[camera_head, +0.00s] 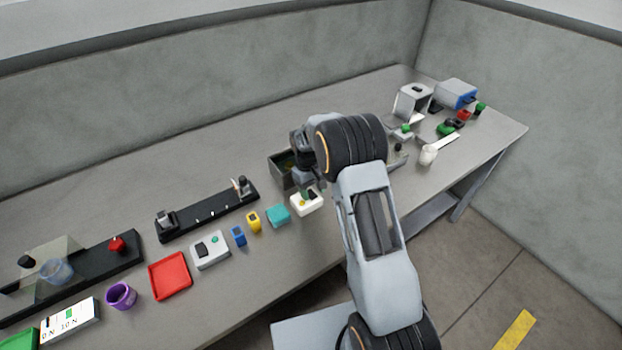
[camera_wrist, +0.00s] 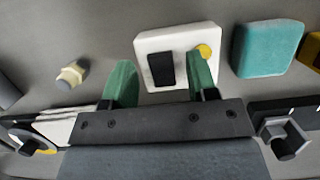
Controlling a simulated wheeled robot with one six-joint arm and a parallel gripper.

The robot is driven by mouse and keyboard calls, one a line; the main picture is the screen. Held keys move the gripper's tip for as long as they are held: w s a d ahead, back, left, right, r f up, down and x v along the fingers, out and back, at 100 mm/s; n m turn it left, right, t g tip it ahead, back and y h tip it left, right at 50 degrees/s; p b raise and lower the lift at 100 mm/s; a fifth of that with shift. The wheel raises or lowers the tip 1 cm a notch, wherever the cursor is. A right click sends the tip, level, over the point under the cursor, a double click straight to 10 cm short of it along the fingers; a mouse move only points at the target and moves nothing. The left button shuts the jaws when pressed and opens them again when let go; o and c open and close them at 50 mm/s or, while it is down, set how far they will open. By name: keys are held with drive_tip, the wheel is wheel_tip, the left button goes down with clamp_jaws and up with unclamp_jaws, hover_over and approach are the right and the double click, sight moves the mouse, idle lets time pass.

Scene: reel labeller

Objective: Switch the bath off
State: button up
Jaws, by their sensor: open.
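A white switch box (camera_head: 299,209) stands on the bench below my gripper (camera_head: 309,190). In the wrist view the white box (camera_wrist: 180,42) carries a black rocker switch (camera_wrist: 161,69) and a round yellow lamp or button (camera_wrist: 206,50). My gripper's green fingers (camera_wrist: 160,72) are open, one on each side of the rocker, with nothing held between them. I cannot tell whether they touch the box. An open dark grey tank (camera_head: 281,172), perhaps the bath, stands just behind the box, partly hidden by my arm.
A teal block (camera_head: 278,215) sits close beside the white box, then a yellow block (camera_head: 254,222) and a blue one (camera_head: 238,236). A black rail (camera_head: 205,215) lies behind them. A white box with a black switch (camera_head: 210,249) and a red tray (camera_head: 170,276) are farther left.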

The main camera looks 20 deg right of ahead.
drive_tip(key=b+v, duration=0.1)
drive_tip(key=v, duration=1.2)
drive_tip(key=shift+r+b, duration=0.15)
drive_tip(key=shift+b, duration=0.2)
drive_tip(key=s+r+m+t, duration=0.1)
drive_tip(key=s+r+t, duration=0.2)
drive_tip(key=s, duration=1)
drive_tip(key=s+d+r+m+t+y, duration=0.1)
drive_tip(key=s+r+m+t, duration=0.1)
drive_tip(key=s, duration=1.1)
drive_tip(key=shift+r+m+t, duration=0.3)
drive_tip(key=shift+r+t, duration=0.55)
drive_tip(key=shift+t, duration=0.25)
